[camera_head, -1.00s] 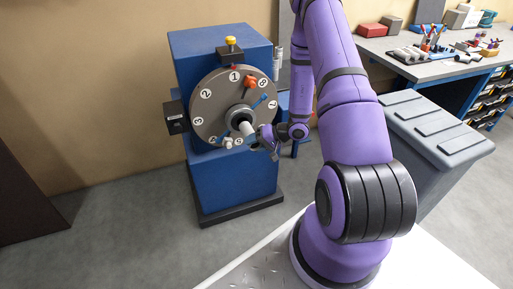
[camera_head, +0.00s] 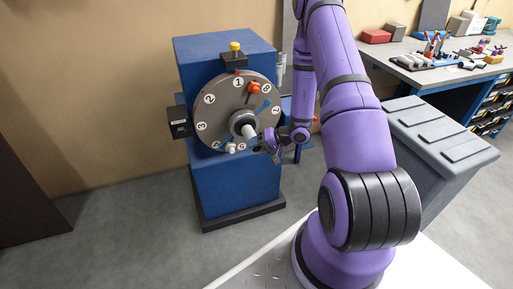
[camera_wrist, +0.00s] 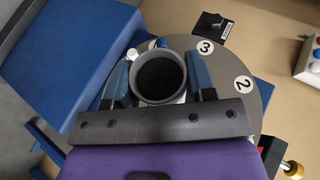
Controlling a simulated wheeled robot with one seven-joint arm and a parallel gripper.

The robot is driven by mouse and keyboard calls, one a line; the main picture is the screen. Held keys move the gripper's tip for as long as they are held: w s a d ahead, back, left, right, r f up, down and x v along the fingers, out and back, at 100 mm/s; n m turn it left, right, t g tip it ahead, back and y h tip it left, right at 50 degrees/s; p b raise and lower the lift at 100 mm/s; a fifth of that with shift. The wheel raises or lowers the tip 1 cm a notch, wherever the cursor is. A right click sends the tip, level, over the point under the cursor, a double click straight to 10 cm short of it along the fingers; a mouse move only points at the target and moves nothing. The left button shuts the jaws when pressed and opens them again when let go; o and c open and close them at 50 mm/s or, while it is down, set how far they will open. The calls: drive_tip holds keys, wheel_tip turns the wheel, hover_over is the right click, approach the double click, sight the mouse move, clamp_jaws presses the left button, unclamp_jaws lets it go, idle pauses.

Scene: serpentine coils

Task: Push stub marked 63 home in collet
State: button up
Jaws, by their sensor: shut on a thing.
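The stub (camera_head: 248,131) is a pale cylinder that sticks out from the collet (camera_head: 239,119) at the middle of a grey numbered disc (camera_head: 213,116). In the wrist view its near end (camera_wrist: 159,78) is a grey ring with a dark hollow. My gripper (camera_head: 266,143) is at the stub's outer end. In the wrist view my gripper (camera_wrist: 161,80) has its blue fingers on both sides of the ring, shut on it. No 63 mark is readable. The stub's far end and the collet mouth are hidden in the wrist view.
The disc is on a blue machine cabinet (camera_head: 240,190) with a dark base. An orange knob (camera_head: 253,88) and blue levers stand out from the disc. A grey lidded bin (camera_head: 435,135) and a workbench (camera_head: 405,47) are at the right. Grey floor lies open at the left.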

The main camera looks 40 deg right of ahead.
sight(249, 133)
drive_tip(key=shift+w+d, duration=0.1)
drive_tip(key=shift+w, duration=0.15)
drive_tip(key=shift+w+d, duration=0.25)
drive_tip(key=shift+w, duration=0.6)
drive_tip(key=shift+w, duration=0.2)
drive_tip(key=shift+w+d, duration=0.15)
drive_tip(key=shift+w, duration=0.2)
drive_tip(key=shift+w+d, duration=0.1)
drive_tip(key=shift+w, duration=0.25)
drive_tip(key=shift+w+d, duration=0.1)
drive_tip(key=shift+w, duration=0.25)
drive_tip(key=shift+w+d, duration=0.25)
drive_tip(key=shift+w, duration=0.65)
drive_tip(key=shift+w+d, duration=0.25)
drive_tip(key=shift+w, duration=0.65)
